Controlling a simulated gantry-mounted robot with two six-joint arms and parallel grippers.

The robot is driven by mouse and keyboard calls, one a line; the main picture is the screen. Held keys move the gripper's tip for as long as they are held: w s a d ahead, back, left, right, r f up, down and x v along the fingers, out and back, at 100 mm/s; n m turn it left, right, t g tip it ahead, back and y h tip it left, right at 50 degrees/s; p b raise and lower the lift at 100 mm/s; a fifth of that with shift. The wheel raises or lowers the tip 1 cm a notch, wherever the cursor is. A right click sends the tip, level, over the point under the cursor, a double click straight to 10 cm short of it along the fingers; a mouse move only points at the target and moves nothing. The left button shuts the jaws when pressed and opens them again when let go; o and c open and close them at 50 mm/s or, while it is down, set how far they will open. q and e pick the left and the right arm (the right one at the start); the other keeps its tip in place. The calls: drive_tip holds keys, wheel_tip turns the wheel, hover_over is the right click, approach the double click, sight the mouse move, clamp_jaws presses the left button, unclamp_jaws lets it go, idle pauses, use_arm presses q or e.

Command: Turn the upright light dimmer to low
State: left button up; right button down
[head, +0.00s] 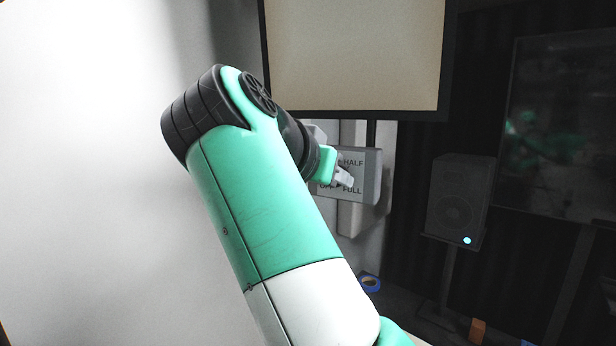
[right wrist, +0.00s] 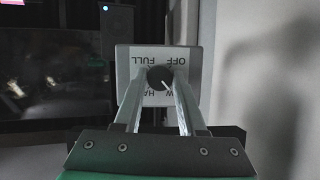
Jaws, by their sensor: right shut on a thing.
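The light dimmer is a grey plate (head: 369,170) mounted upright, partly hidden behind my right arm in the head view. HALF and FULL are readable on its right side and OFF is partly covered. In the right wrist view the plate (right wrist: 130,62) appears upside down, with a round dark knob (right wrist: 157,75) in its middle. The knob's white pointer line slants toward the partly covered LOW label. My right gripper (right wrist: 160,82) is shut on the knob, one finger on each side. Its light fingertips (head: 343,177) also show at the plate in the head view. My left gripper is out of view.
A large framed screen (head: 355,55) hangs above the dimmer. A speaker (head: 457,200) on a stand and a dark glossy panel (head: 560,125) are to the right. A blue tape roll (head: 370,283) lies below. A bright wall fills the left.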

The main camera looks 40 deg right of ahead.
drive_tip(key=shift+n+g, duration=0.3)
idle(0.4)
drive_tip(key=shift+c, duration=2.4)
unclamp_jaws()
